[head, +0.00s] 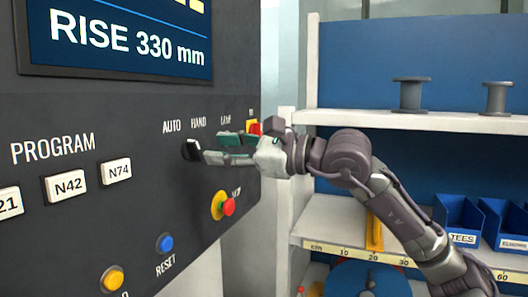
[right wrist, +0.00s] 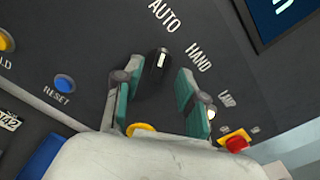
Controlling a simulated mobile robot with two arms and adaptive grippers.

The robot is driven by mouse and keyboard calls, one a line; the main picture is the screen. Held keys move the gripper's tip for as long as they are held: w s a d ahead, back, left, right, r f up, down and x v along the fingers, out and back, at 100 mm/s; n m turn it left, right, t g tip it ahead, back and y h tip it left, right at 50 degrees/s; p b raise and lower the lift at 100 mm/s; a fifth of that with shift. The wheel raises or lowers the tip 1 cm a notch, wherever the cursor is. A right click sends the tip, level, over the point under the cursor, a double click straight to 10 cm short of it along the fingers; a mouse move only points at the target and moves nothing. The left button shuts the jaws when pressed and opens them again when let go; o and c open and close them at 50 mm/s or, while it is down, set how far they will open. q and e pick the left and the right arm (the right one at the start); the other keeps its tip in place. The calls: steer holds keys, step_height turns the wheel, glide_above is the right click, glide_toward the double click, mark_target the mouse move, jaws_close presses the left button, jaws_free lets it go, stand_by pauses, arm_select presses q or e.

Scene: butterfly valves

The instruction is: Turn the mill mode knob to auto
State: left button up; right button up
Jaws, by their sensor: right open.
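The black mill mode knob (head: 192,150) is on the dark panel, below the labels AUTO and HAND. The knob also shows in the right wrist view (right wrist: 157,68), with a white mark on its upper end; I cannot tell exactly which label the mark lines up with. My right gripper (head: 212,147) is open in front of the panel, close to the knob. In the right wrist view its two green-padded fingers (right wrist: 157,95) stand on either side of the knob, with a gap to each side. Whether they reach around it in depth is unclear. My left gripper is not in view.
A red-on-yellow button (head: 228,207) is below the gripper, and a red switch (head: 254,128) is near the panel's right edge. A blue RESET button (head: 165,243) is lower left. Shelving with spools (head: 408,95) and blue bins (head: 460,218) stands at right.

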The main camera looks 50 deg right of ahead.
steer(key=v, duration=0.7)
steer(key=shift+s, duration=0.2)
steer(key=shift+d, duration=0.15)
